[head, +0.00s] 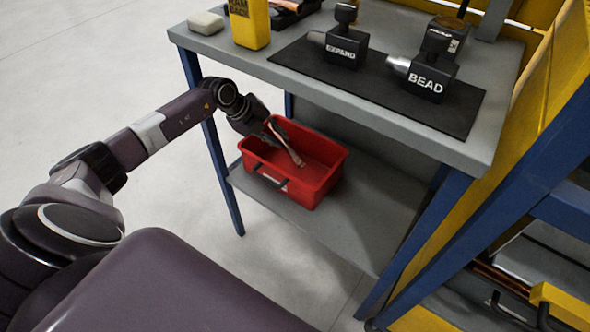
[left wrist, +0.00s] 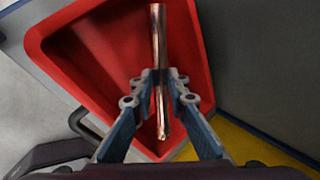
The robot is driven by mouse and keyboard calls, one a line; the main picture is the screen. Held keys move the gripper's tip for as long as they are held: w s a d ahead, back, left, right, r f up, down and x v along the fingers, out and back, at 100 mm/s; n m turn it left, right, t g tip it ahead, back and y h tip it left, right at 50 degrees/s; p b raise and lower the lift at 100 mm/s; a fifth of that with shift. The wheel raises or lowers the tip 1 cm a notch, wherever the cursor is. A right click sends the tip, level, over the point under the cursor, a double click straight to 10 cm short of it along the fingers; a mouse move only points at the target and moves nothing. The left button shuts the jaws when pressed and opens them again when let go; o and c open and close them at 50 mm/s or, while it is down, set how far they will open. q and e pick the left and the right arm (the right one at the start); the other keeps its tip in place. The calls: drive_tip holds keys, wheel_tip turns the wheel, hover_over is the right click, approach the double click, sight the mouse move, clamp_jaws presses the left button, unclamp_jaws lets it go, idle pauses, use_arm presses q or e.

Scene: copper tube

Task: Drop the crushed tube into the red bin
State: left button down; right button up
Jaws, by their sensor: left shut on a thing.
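The red bin (head: 325,153) stands on the lower shelf of the workbench, and its red wall (left wrist: 205,65) also fills much of the left wrist view. My left gripper (head: 268,128) is over the bin. In the left wrist view, its fingers (left wrist: 160,78) are shut on the copper tube (left wrist: 158,40). The tube (head: 291,150) hangs tilted from the gripper in the head view, within the bin's outline. I cannot tell whether it touches the bin floor. Its lower end in the left wrist view looks ragged. My right gripper is not in view.
The bench top (head: 240,62) overhangs the shelf above and behind the bin. It carries a black mat (head: 455,115), an EXPAND tool (head: 343,50), a BEAD tool (head: 425,80) and a yellow container (head: 250,25). A blue leg (head: 218,165) stands left of the bin. The shelf (head: 360,225) is clear at right.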

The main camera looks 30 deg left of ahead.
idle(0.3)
use_arm(q)
drive_tip(key=c, duration=1.8)
unclamp_jaws()
drive_tip(key=v, duration=0.7)
drive_tip(key=shift+a+r, duration=0.1)
drive_tip(key=shift+r, duration=0.05)
